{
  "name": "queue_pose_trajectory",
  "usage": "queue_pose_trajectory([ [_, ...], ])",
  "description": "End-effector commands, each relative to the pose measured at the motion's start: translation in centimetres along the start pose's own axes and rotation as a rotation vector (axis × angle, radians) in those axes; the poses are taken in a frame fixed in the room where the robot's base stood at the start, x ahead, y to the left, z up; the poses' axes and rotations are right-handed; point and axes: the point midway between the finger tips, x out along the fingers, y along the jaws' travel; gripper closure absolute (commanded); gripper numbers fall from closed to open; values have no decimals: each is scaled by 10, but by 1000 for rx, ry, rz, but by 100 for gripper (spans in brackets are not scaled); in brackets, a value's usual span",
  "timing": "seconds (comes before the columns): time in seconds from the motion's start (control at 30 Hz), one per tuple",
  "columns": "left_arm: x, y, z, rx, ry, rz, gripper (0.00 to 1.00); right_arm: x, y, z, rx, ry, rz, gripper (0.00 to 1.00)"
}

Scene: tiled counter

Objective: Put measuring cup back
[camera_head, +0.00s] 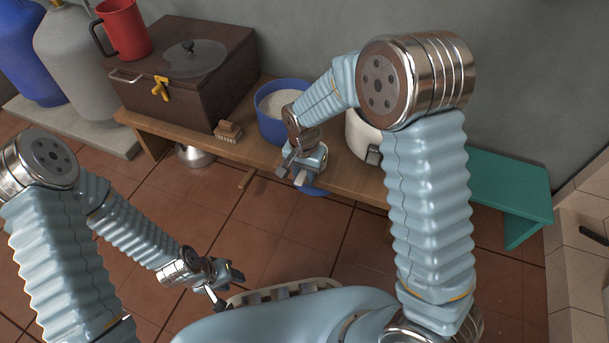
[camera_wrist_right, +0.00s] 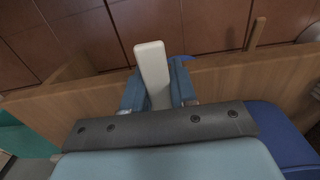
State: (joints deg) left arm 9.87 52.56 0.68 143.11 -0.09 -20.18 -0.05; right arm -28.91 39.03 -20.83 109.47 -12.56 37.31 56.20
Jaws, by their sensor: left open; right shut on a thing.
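My right gripper (camera_head: 303,172) is over the front edge of the wooden bench, just in front of a blue pot of white contents (camera_head: 270,127). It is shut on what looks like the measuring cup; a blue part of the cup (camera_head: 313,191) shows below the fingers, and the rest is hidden. In the right wrist view, a pale upright bar (camera_wrist_right: 153,68) stands between the blue-grey finger parts, with a sliver of blue behind it. My left gripper (camera_head: 226,284) is open and empty, low over the floor near my base.
A wooden bench (camera_head: 345,180) carries a brown box (camera_head: 180,75) with a red mug (camera_head: 124,30) on top, a small brush (camera_head: 228,131) and a white container (camera_head: 360,135). A teal bench (camera_head: 510,190) is at right. Gas cylinders (camera_head: 68,60) stand at left. A metal bowl (camera_head: 193,156) is beneath the bench.

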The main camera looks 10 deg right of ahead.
Motion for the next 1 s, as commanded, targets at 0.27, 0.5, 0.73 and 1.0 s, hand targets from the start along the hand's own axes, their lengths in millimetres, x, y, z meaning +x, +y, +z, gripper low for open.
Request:
queue_pose_trajectory([
  [0.27, 1, 0, 0, 0, 0, 0, 57, 2, 0, 0, 0, 0, -1, 100],
  [0.5, 2, -1, 0, 0, 1, 0, 57, 3, 0, 0, 0, 0, 0, 50],
  [0.73, 2, -1, 0, 0, 1, 0, 57, 3, 0, 0, 0, 0, 0, 48],
  [1.0, -8, 3, 0, 0, -1, 0, 57, -25, -1, 0, -1, 2, -4, 48],
])
